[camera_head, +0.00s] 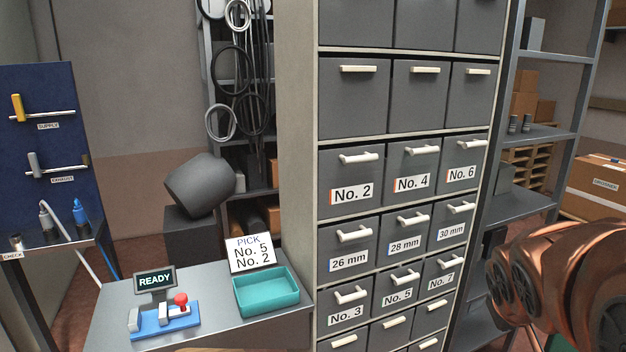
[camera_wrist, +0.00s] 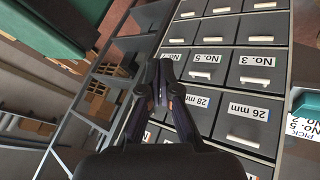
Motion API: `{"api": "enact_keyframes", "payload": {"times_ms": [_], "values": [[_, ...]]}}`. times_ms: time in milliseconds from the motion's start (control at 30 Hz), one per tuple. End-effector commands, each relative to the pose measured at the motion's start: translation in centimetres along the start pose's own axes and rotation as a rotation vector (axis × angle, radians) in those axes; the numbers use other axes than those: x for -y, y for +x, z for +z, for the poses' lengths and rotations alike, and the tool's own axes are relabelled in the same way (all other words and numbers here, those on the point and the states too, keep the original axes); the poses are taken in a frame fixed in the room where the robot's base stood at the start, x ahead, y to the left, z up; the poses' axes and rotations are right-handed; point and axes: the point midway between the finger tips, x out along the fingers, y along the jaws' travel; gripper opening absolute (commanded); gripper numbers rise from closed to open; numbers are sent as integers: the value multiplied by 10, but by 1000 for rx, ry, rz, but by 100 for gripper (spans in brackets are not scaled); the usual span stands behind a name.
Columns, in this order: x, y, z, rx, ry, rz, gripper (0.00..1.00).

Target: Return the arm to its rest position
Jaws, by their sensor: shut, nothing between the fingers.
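My gripper (camera_wrist: 160,82) shows in the wrist view with its two dark fingers together and nothing between them. It is out in front of the drawer cabinet; I cannot tell the exact gap. In the head view my copper-coloured arm is at the lower right, and the gripper itself is out of that picture. The grey drawer cabinet (camera_head: 400,152) stands in the middle of the head view. Its labelled drawers, such as No. 2 (camera_head: 351,193), No. 5 (camera_head: 397,295) and 26 mm (camera_wrist: 249,110), look shut.
A metal shelf rack (camera_head: 545,135) stands right of the cabinet, close to my arm. At the lower left, a bench (camera_head: 215,325) holds a teal tray (camera_head: 267,309), a card reading PICK No. 5 No. 2 (camera_head: 250,254) and a READY sign (camera_head: 155,281). A carton (camera_head: 598,187) is at far right.

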Motion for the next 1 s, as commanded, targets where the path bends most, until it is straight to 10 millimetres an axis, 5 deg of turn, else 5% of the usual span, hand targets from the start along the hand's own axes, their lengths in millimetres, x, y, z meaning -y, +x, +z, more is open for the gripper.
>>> {"api": "enact_keyframes", "payload": {"times_ms": [300,500,667,1000], "values": [[114,-45,146,404,29,-272,0],[152,-79,210,593,1,-378,0],[161,-91,228,649,-8,-408,0],[162,-92,228,650,-8,-408,0]]}}
